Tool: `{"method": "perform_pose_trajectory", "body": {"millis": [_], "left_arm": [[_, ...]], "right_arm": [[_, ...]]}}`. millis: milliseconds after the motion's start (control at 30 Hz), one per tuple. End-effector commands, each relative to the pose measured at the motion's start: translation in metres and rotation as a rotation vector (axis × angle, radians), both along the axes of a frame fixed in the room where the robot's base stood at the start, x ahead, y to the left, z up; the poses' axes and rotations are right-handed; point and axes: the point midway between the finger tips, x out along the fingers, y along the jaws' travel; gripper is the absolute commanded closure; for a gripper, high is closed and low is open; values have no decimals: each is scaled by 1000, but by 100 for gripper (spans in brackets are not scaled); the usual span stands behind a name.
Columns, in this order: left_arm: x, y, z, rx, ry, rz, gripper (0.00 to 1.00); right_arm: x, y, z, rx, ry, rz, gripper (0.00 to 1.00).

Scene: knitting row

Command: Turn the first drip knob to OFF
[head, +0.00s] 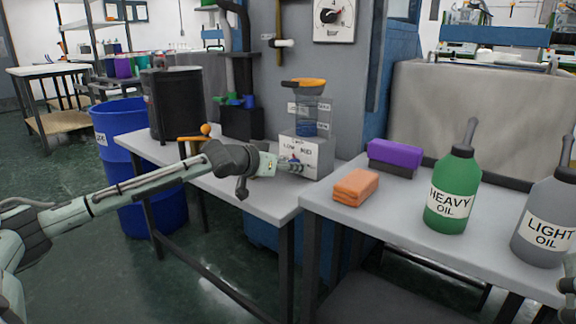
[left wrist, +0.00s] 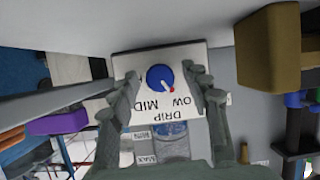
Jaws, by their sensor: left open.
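The drip unit's white box (head: 318,153) stands on the grey bench in the head view, under a clear reservoir (head: 318,115) with an orange top. In the left wrist view its white face (left wrist: 138,63) carries a blue knob (left wrist: 155,72) with a red and white pointer. The pointer aims down and right, toward the partly hidden LOW lettering; MID and DRIP also show, upside down. My left gripper (left wrist: 161,76) is open, with one finger on each side of the knob; I cannot tell whether they touch it. It also shows in the head view (head: 284,163), in front of the box.
An orange block (head: 355,187), a purple block (head: 395,153), a green HEAVY OIL bottle (head: 453,195) and a grey LIGHT OIL bottle (head: 546,225) stand on the right bench. A dark drum (head: 175,105) and a blue barrel (head: 120,125) are to the left.

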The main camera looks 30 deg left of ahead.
Motion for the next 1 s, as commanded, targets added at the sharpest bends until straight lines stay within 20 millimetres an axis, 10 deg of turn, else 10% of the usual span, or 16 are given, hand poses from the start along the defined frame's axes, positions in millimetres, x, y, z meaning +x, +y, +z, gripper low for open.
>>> {"method": "perform_pose_trajectory", "body": {"millis": [433,1000], "left_arm": [[0,0,0,0,0,0,100],[0,1,5,-86,7,2,100]], "right_arm": [[0,0,0,-1,0,-1,60],[21,16,-29,-89,275,24,60]]}}
